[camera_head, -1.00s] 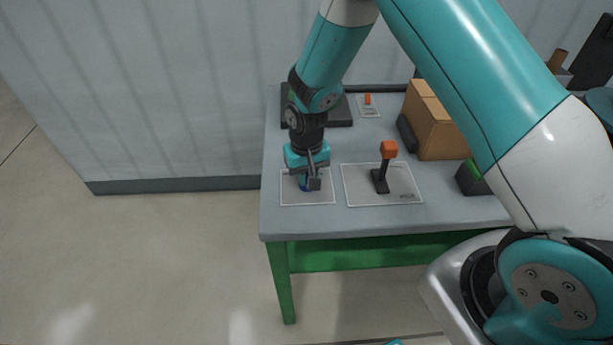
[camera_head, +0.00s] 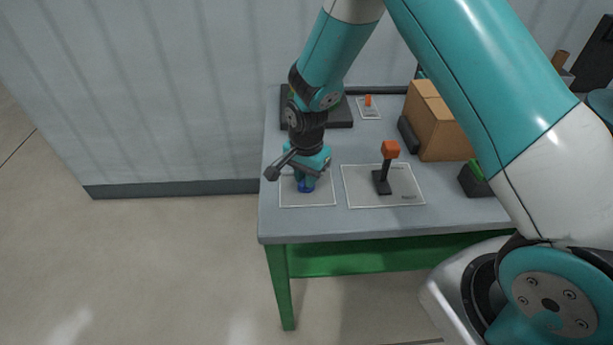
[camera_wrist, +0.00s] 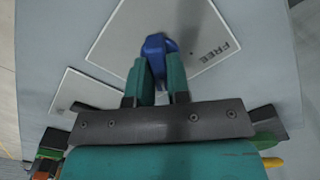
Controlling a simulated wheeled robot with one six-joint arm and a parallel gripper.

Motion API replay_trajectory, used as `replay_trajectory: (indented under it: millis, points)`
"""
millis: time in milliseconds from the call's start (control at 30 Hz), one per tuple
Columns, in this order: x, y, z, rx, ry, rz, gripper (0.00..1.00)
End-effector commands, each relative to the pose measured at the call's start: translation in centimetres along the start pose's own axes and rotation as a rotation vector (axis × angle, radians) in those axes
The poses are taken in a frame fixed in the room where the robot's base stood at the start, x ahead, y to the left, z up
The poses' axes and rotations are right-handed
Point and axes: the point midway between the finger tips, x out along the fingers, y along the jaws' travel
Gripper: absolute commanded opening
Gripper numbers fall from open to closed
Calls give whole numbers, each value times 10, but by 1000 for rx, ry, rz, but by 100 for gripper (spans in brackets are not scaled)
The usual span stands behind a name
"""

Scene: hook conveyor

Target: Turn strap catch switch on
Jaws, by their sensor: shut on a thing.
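A small blue knob (camera_head: 305,187) stands on a pale outlined plate (camera_head: 322,200) near the table's front left corner. My gripper (camera_head: 307,177) points down over it and is shut on it. In the wrist view, two teal fingers (camera_wrist: 159,82) close around the blue knob (camera_wrist: 158,44), with its top showing between and beyond them. The plate (camera_wrist: 115,45) there carries the word "FREE" to the right of the knob. No label naming the strap catch can be read. My fingers hide part of the knob.
A black lever with an orange top (camera_head: 390,150) stands on another plate (camera_head: 408,180) just right. Behind are a cardboard box (camera_head: 435,125), a small orange switch (camera_head: 368,101) and a dark tray (camera_head: 341,112). A dark block with green (camera_head: 474,180) sits right.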

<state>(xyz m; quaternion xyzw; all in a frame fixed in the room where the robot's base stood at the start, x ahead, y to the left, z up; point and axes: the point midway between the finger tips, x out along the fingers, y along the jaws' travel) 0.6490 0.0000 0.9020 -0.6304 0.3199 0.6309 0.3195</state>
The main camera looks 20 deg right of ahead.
Motion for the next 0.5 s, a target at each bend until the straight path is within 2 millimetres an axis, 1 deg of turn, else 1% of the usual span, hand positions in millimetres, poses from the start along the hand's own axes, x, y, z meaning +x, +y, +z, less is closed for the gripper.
replay_trajectory:
  millis: [200, 500]
  points:
    - [0, -1, 1, 107, -2, -2, 0]
    - [-1, -1, 1, 170, -2, -2, 0]
